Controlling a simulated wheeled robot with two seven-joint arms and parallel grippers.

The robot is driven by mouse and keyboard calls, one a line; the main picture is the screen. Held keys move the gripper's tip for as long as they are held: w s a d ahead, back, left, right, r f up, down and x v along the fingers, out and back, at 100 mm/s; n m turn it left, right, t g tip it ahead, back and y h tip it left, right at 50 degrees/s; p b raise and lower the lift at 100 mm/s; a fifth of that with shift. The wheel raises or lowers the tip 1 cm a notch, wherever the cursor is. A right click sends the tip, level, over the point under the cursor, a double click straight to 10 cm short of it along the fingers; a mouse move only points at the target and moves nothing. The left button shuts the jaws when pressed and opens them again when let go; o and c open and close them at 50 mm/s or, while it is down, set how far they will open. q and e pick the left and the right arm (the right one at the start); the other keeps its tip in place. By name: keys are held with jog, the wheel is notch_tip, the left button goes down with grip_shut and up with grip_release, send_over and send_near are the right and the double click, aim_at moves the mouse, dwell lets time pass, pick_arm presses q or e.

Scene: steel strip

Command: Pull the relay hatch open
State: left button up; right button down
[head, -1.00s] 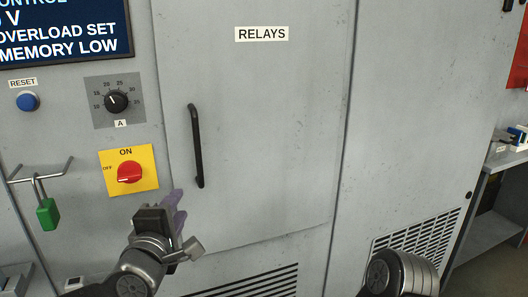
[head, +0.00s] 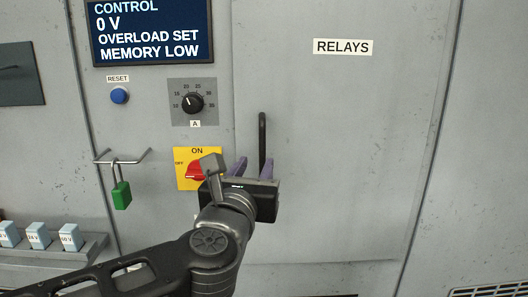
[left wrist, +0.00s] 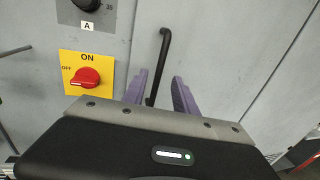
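The relay hatch (head: 340,150) is a grey panel labelled RELAYS and looks closed. Its black vertical bar handle (head: 262,138) is on its left side; the lower part is hidden behind my left gripper in the head view. My left gripper (head: 252,168) is in front of the handle's lower part, with its purple fingers apart. In the left wrist view the handle (left wrist: 160,65) runs down between the two open fingertips (left wrist: 160,80). I cannot tell whether either finger touches it. My right gripper is not in view.
Left of the hatch are a red rotary switch (head: 196,171) on a yellow plate, close to my left gripper, a black dial (head: 192,103), a blue reset button (head: 120,96) and a green padlock (head: 121,195) on a rail. Small labelled blocks (head: 38,236) stand at lower left.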

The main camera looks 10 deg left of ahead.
aim_at(262, 153)
pick_arm(q)
jog(key=w, duration=0.5)
jog(key=w+p, duration=0.1)
jog(key=w, duration=0.1)
jog(key=shift+w+a, duration=0.25)
jog(key=shift+w, duration=0.15)
jog(key=shift+c, duration=0.5)
grip_shut()
dwell(0.7)
